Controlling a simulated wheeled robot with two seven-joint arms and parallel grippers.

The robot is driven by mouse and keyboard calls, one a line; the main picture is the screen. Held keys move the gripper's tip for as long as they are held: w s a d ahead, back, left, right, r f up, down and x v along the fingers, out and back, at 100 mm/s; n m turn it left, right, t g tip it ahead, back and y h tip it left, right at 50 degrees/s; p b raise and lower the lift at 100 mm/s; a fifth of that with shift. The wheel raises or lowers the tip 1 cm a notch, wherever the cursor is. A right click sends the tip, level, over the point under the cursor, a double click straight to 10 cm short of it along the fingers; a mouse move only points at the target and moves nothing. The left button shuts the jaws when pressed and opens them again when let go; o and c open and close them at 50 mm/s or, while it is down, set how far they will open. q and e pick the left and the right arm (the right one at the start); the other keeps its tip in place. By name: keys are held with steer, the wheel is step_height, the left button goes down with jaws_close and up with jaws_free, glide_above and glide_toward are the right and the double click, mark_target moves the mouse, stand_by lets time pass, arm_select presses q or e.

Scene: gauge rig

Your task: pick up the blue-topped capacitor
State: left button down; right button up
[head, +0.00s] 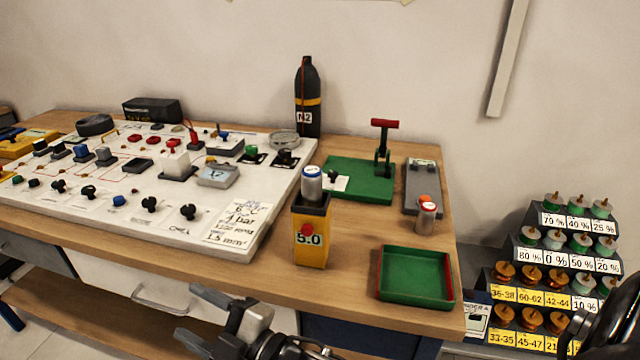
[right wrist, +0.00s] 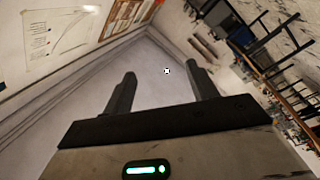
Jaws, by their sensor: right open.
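The blue-topped capacitor (head: 312,184) is a grey cylinder with a blue-rimmed top. It stands upright in the open top of a yellow and black box (head: 310,240) marked 5.0, its lower part hidden inside. My right gripper (head: 191,313) is low at the front edge of the table, left of and below the box. It is open and empty, its fingers apart, and not touching the capacitor. In the right wrist view the open fingers (right wrist: 163,76) face bare floor; the capacitor does not show there. My left gripper is not in view.
A red-topped grey cylinder (head: 426,216) stands right of the box, behind a green tray (head: 416,302). A white circuit board (head: 240,244) fills the left. A green plate with a red-handled lever (head: 384,140) and a black bottle (head: 308,100) stand behind.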

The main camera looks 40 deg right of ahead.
steer(key=w+a+r+n+g+y, duration=0.1)
steer(key=a+r+n+g+y, duration=0.5)
steer(key=r+n+y, duration=0.8)
step_height(320, 180, up, 14)
steer(key=f+m+g+h, duration=0.1)
steer(key=m+g+h, duration=1)
steer(key=m+h, duration=1.75)
glide_above(312, 172)
steer(key=m+y, duration=0.5)
step_height(312, 172, down, 5)
steer(key=shift+w+r+b, duration=0.1)
steer(key=shift+w+b, duration=0.05)
steer(key=shift+b, duration=0.8)
step_height(312, 172, down, 4)
steer(key=shift+a+r+b, duration=0.1)
steer(key=shift+b, duration=0.25)
step_height(312, 172, down, 5)
steer(key=shift+f, duration=0.15)
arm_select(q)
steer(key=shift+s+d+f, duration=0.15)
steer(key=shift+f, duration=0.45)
arm_select(e)
steer(key=shift+f, duration=0.3)
